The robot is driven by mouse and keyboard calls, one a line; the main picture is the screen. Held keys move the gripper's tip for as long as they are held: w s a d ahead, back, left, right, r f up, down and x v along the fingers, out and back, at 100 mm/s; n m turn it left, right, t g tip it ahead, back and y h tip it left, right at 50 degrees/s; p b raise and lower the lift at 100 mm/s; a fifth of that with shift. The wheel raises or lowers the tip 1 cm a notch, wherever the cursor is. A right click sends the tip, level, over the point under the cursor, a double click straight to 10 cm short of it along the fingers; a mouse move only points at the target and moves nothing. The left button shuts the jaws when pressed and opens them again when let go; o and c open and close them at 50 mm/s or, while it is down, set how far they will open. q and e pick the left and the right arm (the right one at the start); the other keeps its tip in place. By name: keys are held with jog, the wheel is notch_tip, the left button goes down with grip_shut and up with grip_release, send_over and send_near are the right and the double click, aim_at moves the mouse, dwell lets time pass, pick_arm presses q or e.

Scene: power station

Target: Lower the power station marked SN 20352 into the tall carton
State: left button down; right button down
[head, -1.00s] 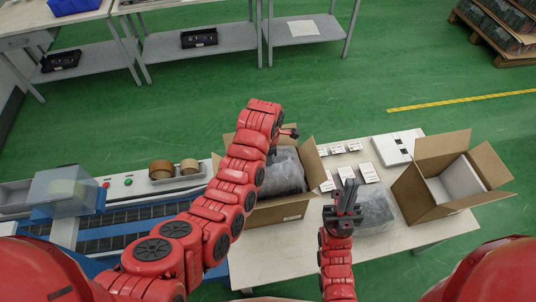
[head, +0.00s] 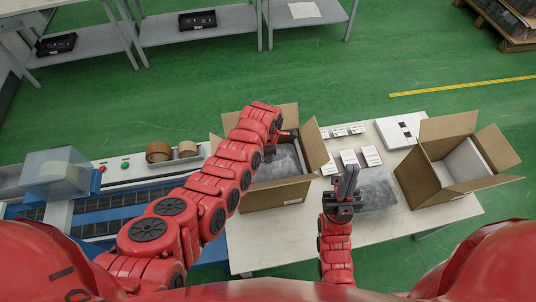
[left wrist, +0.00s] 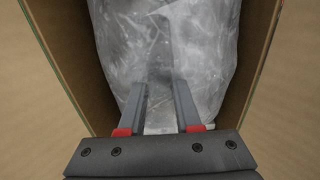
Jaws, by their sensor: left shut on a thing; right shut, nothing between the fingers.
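A power station in a clear, wrinkled bag (head: 285,160) is inside the open left carton (head: 275,196), below its rim. It fills much of the left wrist view (left wrist: 170,50), with cardboard walls on both sides. My left gripper (left wrist: 160,105) is shut on this bagged power station; in the head view my arm hides its fingers. My right gripper (head: 348,182) is shut and empty, above the table beside a second bagged unit (head: 377,192). No serial number is readable, so I cannot tell which unit is SN 20352.
A second open carton (head: 435,178) with a white lining stands at the table's right. Small white boxes (head: 371,156) and a flat white item (head: 399,131) lie between the cartons. A conveyor (head: 130,205) with tape rolls (head: 158,152) is at left. The table's front (head: 290,245) is clear.

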pick_arm(q)
jog(key=shift+w+f+b, duration=0.15)
jog(key=shift+f+b, duration=1.95)
jog(key=c, duration=0.5)
grip_release()
jog(key=shift+s+f, duration=0.1)
jog(key=shift+s, duration=0.1)
